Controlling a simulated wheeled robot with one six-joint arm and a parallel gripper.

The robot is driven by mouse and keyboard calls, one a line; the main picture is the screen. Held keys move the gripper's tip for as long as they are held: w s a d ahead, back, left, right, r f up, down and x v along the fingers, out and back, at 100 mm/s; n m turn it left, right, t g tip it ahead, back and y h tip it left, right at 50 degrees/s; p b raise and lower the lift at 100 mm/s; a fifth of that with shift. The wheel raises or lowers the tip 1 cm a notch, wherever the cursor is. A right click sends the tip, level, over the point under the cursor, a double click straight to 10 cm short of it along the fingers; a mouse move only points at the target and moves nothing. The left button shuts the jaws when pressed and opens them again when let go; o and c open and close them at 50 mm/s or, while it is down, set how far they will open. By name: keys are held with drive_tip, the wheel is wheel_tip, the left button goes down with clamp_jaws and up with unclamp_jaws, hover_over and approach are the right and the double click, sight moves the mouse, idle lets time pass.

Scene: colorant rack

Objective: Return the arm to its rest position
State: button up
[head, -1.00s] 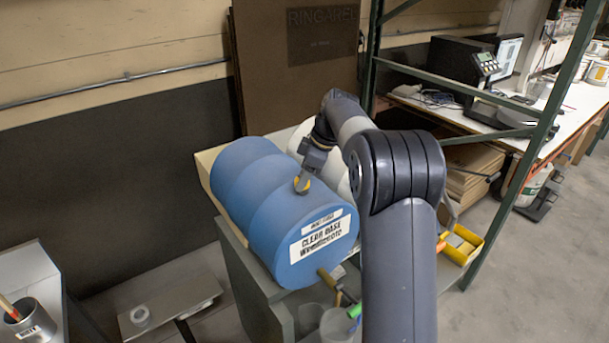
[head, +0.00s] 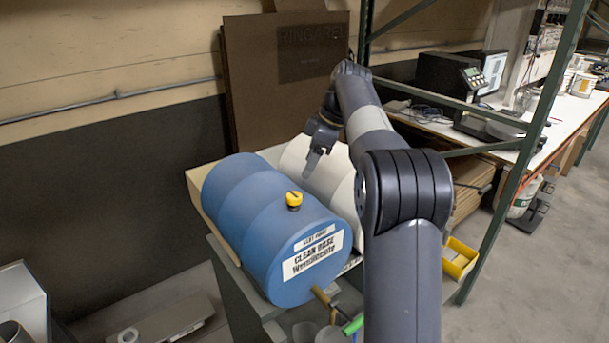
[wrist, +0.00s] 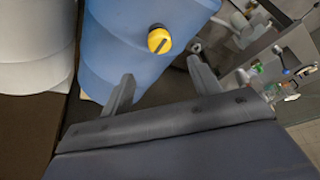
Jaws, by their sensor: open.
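My gripper (head: 316,160) is open and empty, raised above the white drum in the head view. In the wrist view its two fingers (wrist: 160,85) stand apart with nothing between them. The blue drum (head: 240,200) lies on its side on the rack, its label facing the front. A yellow cap (head: 294,200) sits on top of the blue drum. The cap also shows in the wrist view (wrist: 159,40), beyond the fingers and apart from them. My arm partly hides the white drum (head: 338,178).
A green shelf upright (head: 520,170) stands right of my arm. A yellow bin (head: 460,258) sits low beside it. A brown board (head: 270,85) leans on the wall behind the drums. Tools and clear cups are below the blue drum's front.

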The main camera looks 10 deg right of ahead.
sight(294, 194)
drive_tip(key=shift+s+d+r, duration=0.1)
drive_tip(key=shift+d+r, duration=0.05)
drive_tip(key=shift+r, duration=0.25)
drive_tip(key=shift+f, duration=0.15)
drive_tip(key=p+x, duration=0.1)
drive_tip(key=x, duration=0.9)
drive_tip(key=shift+f, duration=0.25)
